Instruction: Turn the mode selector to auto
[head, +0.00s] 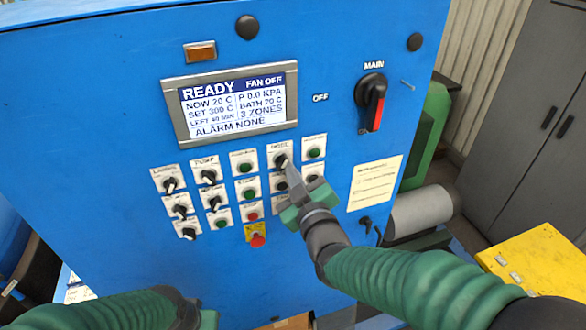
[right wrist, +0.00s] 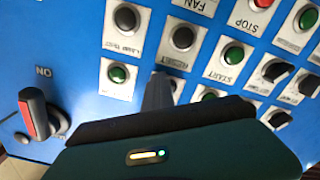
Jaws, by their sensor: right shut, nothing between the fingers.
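The mode selector (head: 281,160) is a black knob on a white plate, in the top row of controls on the blue panel. Its label is blurred and its pointer direction is hard to read. My right gripper (head: 292,172) is shut and empty, its tips at the lower right edge of that knob. In the right wrist view, which is upside down, my right gripper (right wrist: 158,92) covers most of the knob. Whether it touches is unclear. Only my left forearm and a sliver of the left gripper show at the bottom of the head view; its fingers are hidden.
The display (head: 236,100) reads READY and FAN OFF. Close around the knob are green buttons (head: 314,153), the black RESET button (right wrist: 184,38) and other selectors (head: 208,177). A red emergency button (head: 257,240) sits lower. The red-handled main switch (head: 375,105) is at upper right.

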